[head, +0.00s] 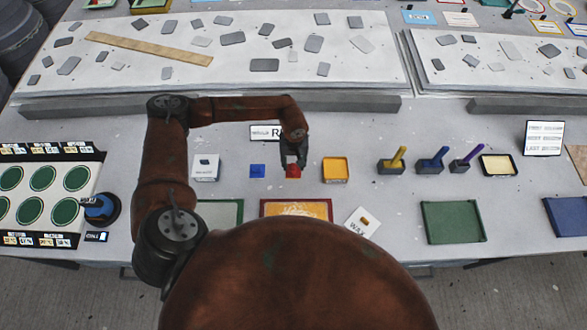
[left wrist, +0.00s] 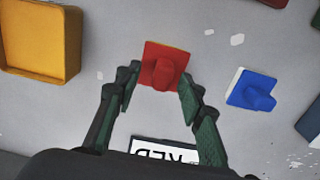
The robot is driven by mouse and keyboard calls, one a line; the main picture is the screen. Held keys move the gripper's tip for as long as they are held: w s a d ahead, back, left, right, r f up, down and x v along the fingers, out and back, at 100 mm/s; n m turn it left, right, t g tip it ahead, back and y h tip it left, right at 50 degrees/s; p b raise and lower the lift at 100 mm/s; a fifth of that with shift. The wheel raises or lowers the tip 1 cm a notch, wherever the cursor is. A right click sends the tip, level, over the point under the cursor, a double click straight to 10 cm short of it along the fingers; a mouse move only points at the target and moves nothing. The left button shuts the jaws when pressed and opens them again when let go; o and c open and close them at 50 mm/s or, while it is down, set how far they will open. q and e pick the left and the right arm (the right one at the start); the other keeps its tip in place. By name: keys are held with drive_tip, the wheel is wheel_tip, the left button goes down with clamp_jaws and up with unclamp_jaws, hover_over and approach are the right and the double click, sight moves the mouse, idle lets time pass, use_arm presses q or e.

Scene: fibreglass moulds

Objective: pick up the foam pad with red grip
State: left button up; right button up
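The foam pad with red grip (head: 293,172) is a small red square with a raised red knob. It lies on the grey table, and in the left wrist view the pad (left wrist: 163,68) is at upper centre. My left gripper (head: 292,161) is above it, pointing down. In the left wrist view the open fingers (left wrist: 158,88) stand on either side of the red grip, with a gap visible at the left finger. Whether a fingertip touches the pad is hard to tell. My right gripper is not in view.
A blue pad (head: 257,171) lies left of the red one, and a yellow tray (head: 335,157) stands to the right. A label card (head: 263,132) is behind. Yellow, blue and purple-handled tools (head: 432,158) stand farther right. A long raised board (head: 240,80) spans the back.

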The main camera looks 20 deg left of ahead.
use_arm(q)
drive_tip(key=shift+s+f, duration=0.3)
drive_tip(key=shift+f, duration=0.15)
drive_tip(key=shift+w+f, duration=0.1)
drive_tip(key=shift+w, duration=0.05)
drive_tip(key=shift+c, duration=0.7)
clamp_jaws()
